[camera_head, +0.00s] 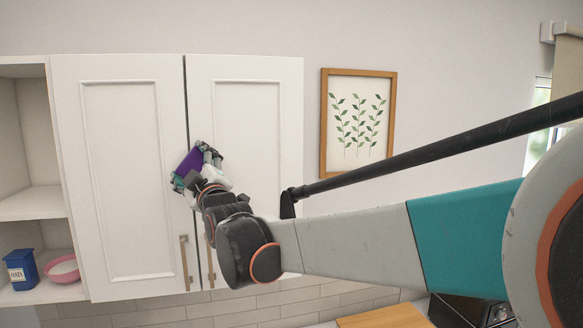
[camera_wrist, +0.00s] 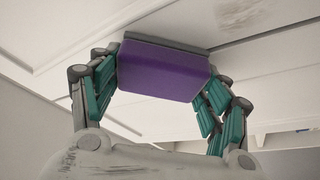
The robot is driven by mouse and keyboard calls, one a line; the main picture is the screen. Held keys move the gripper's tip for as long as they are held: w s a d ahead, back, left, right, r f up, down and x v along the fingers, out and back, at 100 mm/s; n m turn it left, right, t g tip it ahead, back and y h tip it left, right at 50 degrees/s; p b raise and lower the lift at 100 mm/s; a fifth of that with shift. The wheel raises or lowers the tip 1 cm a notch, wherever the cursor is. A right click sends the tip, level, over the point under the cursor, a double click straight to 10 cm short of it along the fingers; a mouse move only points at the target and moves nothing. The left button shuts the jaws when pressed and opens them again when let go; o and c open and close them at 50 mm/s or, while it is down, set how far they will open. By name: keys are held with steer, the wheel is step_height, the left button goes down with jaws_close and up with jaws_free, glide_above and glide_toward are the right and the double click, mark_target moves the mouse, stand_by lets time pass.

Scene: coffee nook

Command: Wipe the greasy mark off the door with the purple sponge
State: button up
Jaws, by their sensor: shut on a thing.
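The purple sponge (camera_wrist: 162,72) is held between the teal-padded fingers of my gripper (camera_wrist: 160,60), which is shut on its two ends. In the head view the sponge (camera_head: 189,162) and my gripper (camera_head: 197,166) are in front of the white cabinet doors, near the seam between the left door (camera_head: 125,190) and the right door (camera_head: 245,110). The greasy mark (camera_wrist: 242,13) is a grey smudge on a white door, just beyond the sponge's upper right in the wrist view. The sponge is close to the door; I cannot tell if it touches. The mark is not visible in the head view.
Two upright handles (camera_head: 185,262) are low on the doors. An open shelf at the left holds a blue oats box (camera_head: 21,269) and a pink bowl (camera_head: 63,269). A framed leaf picture (camera_head: 358,122) hangs right of the cabinet. A wooden board (camera_head: 385,317) lies below.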

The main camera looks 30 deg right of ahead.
steer(key=s+a+p, duration=0.1)
steer(key=s, duration=0.4)
steer(key=shift+s+a, duration=0.4)
steer(key=s, duration=0.1)
steer(key=s+a, duration=0.1)
steer(key=shift+s+p, duration=0.3)
steer(key=shift+s, duration=0.1)
steer(key=shift+d, duration=0.1)
stand_by(0.3)
steer(key=w+d+f+b, duration=0.1)
steer(key=w+d+f, duration=0.1)
steer(key=w+f, duration=0.4)
steer(key=shift+w+f+b, duration=0.4)
steer(key=shift+f, duration=0.15)
stand_by(0.4)
steer(key=shift+w+d+b, duration=0.15)
steer(key=shift+w+d, duration=0.05)
steer(key=shift+w, duration=0.3)
steer(key=shift+w+d+b, duration=0.15)
steer(key=shift+w+d, duration=0.05)
steer(key=shift+w, duration=0.3)
stand_by(0.6)
